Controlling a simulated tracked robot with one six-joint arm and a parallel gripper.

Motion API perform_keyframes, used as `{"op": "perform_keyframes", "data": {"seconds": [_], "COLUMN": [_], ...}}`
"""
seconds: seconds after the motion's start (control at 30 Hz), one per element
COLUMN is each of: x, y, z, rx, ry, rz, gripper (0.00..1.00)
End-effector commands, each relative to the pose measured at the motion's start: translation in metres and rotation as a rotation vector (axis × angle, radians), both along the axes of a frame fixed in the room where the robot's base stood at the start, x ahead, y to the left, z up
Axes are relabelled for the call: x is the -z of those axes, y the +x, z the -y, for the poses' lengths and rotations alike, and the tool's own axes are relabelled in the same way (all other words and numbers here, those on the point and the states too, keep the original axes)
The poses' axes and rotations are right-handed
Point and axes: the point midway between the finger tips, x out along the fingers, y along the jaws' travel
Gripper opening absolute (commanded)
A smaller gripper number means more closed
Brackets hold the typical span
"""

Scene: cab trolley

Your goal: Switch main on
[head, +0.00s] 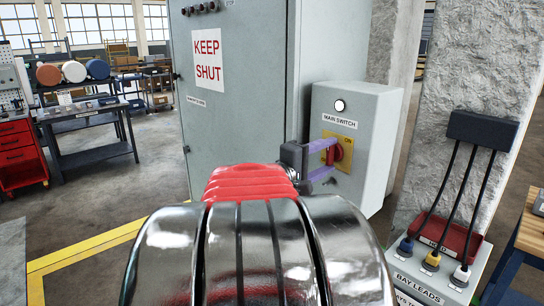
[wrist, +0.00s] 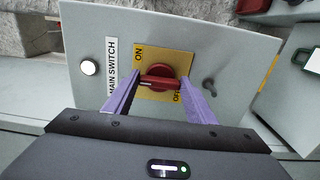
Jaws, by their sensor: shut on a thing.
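The main switch is a red rotary knob (head: 338,153) on a yellow plate marked ON and OFF, fixed to a grey box (head: 352,120). In the wrist view the knob (wrist: 160,82) has a raised bar that lies across the picture, between the two purple fingers. My gripper (wrist: 163,84) is shut on the knob, one finger at each side. In the head view my gripper (head: 325,160) reaches the box front from the left, and its dark body and fingers cover part of the plate. A round white lamp (head: 340,106) sits above the MAIN SWITCH label (head: 340,121).
A tall grey cabinet (head: 235,110) marked KEEP SHUT stands left of the box. At the right are a concrete pillar (head: 470,70) and a BAY LEADS stand (head: 415,280) with hanging cables. A wooden bench edge (head: 530,232) is at the far right. Floor at the left is open.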

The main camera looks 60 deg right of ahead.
Motion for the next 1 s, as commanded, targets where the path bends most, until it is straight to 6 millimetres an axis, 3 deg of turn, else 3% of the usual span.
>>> {"op": "perform_keyframes", "data": {"seconds": [0.47,0.5,0.73,1.0], "x": [0.0016,0.0017,0.0012,0.0009], "y": [0.0016,0.0016,0.0004,-0.0001], "z": [0.0007,0.0007,0.0004,-0.0001], "rx": [-0.005,-0.005,-0.002,0.0], "ry": [-0.005,-0.005,-0.006,-0.007], "rz": [0.02,0.02,0.019,0.019], "gripper": [0.28,0.52,0.68,0.7]}}
